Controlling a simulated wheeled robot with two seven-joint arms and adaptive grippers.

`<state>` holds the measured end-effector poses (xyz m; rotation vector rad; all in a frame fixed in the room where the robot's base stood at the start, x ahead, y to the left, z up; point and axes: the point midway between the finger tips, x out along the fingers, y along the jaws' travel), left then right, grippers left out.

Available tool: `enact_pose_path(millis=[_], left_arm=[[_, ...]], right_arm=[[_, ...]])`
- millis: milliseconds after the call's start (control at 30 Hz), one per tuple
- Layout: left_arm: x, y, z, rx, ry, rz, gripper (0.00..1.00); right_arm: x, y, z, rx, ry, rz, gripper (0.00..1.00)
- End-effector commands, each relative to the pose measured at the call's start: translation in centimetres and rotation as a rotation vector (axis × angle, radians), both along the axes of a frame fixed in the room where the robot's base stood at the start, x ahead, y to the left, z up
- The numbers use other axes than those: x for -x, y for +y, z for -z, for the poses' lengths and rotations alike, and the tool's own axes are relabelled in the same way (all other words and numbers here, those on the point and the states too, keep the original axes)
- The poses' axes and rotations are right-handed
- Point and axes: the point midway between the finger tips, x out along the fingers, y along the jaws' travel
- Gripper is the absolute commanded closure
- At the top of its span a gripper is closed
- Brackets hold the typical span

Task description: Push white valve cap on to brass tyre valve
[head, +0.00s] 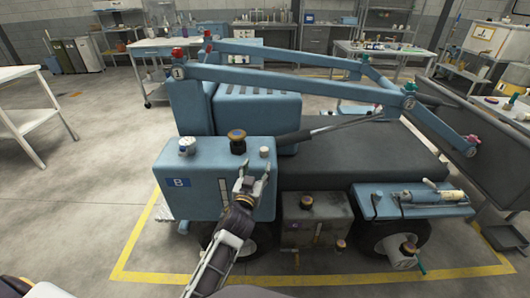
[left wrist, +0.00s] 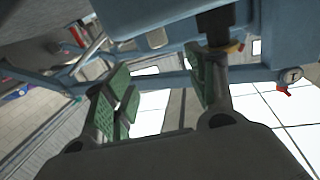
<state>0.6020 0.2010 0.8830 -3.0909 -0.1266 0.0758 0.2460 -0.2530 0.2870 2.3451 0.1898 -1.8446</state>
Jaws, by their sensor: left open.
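My left gripper (head: 253,178) points upward, open and empty, in front of the blue machine's left box. Its green-padded fingers (left wrist: 158,85) stand apart in the left wrist view with nothing between them. A brass-coloured fitting with a pale cylindrical part (head: 408,248) is at the right wheel, well right of the gripper; it may be the tyre valve with its white cap, but it is too small to tell. A white-and-blue cap (head: 186,146) sits on top of the left box. My right gripper is not in view.
A black cap with a yellow-brown top (head: 237,136) stands on the blue box (head: 205,185); a black part with a yellow ring (left wrist: 220,45) shows close to one finger. Blue boom arms (head: 290,72) span the machine. The floor (head: 90,200) to the left is clear.

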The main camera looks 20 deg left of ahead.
Motion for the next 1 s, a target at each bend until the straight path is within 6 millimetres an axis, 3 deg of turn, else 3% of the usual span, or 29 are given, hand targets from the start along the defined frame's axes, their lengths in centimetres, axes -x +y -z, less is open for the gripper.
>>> enact_pose_path(millis=[567, 1000], left_arm=[[-0.1, 0.0, 0.1, 0.050, -0.001, -0.003, 0.43], [-2.8, 0.2, 0.2, 0.048, -0.002, -0.003, 0.43]], right_arm=[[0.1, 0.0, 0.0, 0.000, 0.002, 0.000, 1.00], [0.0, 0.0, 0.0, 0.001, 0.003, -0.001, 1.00]])
